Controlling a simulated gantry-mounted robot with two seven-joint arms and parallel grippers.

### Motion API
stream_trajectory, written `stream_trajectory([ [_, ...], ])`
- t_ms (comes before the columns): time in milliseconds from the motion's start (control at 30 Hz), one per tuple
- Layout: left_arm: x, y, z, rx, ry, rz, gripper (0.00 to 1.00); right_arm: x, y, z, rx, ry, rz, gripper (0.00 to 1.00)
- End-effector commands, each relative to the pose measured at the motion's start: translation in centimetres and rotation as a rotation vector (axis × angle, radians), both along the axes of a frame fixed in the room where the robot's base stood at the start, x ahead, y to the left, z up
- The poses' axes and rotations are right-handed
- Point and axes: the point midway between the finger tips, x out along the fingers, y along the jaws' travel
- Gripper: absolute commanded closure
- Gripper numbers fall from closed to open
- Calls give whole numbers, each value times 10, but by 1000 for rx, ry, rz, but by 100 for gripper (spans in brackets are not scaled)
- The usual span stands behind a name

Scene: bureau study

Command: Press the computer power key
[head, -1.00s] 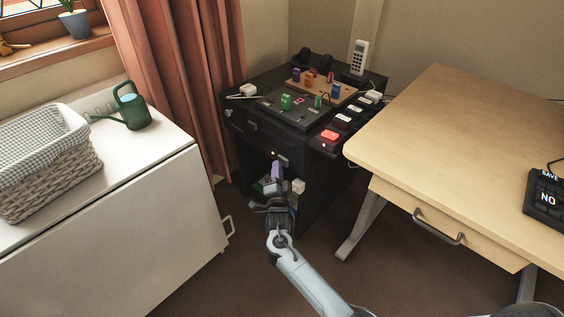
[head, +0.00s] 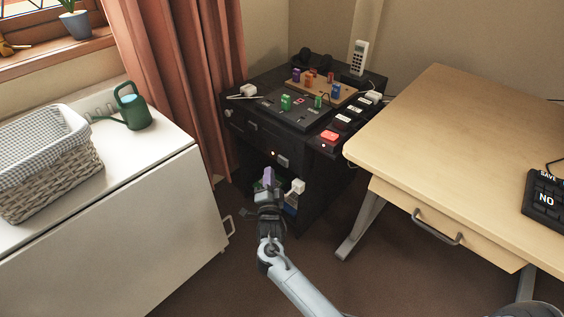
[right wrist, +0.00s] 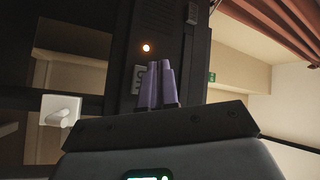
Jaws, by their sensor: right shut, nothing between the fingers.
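The computer is a dark case in the black cabinet; its front shows in the right wrist view (right wrist: 160,60). A small round lit spot (right wrist: 147,48) glows orange on that front, and I take it to be the power key. In the head view the glow (head: 273,153) is on the cabinet's front. My right gripper (head: 268,176) is shut and empty, with its purple fingertips just below the glow. In the right wrist view its fingertips (right wrist: 157,84) point at the case, below and right of the lit spot; touching cannot be told. My left gripper is not in view.
A black cabinet (head: 240,125) carries a board with coloured blocks and a red key (head: 330,136). A wooden desk (head: 455,125) stands right, a white cabinet (head: 120,215) with a basket left. A white block (head: 298,186) is close to the gripper's right.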

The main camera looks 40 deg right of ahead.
Motion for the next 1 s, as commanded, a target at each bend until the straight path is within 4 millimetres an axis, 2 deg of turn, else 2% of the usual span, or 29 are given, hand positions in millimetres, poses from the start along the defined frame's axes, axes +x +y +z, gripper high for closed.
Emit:
stream_trajectory([
  [100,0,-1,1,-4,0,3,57,-1,12,0,1,0,1,100],
  [267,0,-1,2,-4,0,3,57,-2,21,0,1,1,-1,100],
  [1000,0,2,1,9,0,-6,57,-2,22,0,-1,1,0,100],
])
